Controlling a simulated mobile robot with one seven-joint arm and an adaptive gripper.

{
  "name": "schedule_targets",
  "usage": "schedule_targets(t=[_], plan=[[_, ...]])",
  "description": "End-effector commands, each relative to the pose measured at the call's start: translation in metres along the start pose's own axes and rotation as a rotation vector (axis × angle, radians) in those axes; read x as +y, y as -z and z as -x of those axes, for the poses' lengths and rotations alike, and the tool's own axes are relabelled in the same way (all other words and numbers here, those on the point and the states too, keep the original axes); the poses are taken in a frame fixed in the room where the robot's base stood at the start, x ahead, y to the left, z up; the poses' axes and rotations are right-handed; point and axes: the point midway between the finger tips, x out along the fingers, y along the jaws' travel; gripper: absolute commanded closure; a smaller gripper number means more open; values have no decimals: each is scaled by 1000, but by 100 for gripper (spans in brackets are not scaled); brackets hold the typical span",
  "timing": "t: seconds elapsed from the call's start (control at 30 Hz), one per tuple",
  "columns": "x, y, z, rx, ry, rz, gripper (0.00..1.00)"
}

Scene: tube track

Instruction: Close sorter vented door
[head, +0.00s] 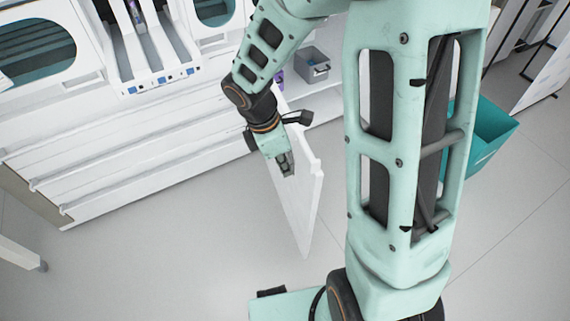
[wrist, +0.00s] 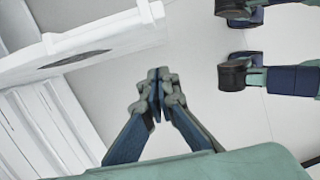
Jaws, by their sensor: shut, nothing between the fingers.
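The sorter's vented door (head: 297,205) is a white panel. In the head view it stands open, swung out from the white sorter front toward the camera. In the wrist view the door (wrist: 110,38) fills the upper left and shows a dark slot. My gripper (head: 288,171) is shut and empty, pointing down over the door's left face near its top edge. In the wrist view the fingertips (wrist: 157,82) meet, with grey floor behind them and a visible gap from the door in the picture. I cannot tell whether any part of the gripper touches the door.
The white sorter (head: 130,165) runs along the back left. A grey bin (head: 312,66) sits beside the door's far end. A teal bin (head: 488,140) stands on the floor at right, partly behind my arm. The floor (head: 190,240) left of the door is clear.

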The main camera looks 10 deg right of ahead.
Motion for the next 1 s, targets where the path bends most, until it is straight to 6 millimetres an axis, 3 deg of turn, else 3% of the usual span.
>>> schedule_targets(t=[0.03, 0.3, 0.4, 0.6, 1.0], plan=[[-1, 1, -16, 0, 4, 0, 100], [0, 2, -74, 2, 2, 0, 100], [0, -17, -72, 1, -1, -7, 100], [0, -35, -76, 2, -1, -4, 100], [0, -38, -77, 2, -2, -2, 100]])
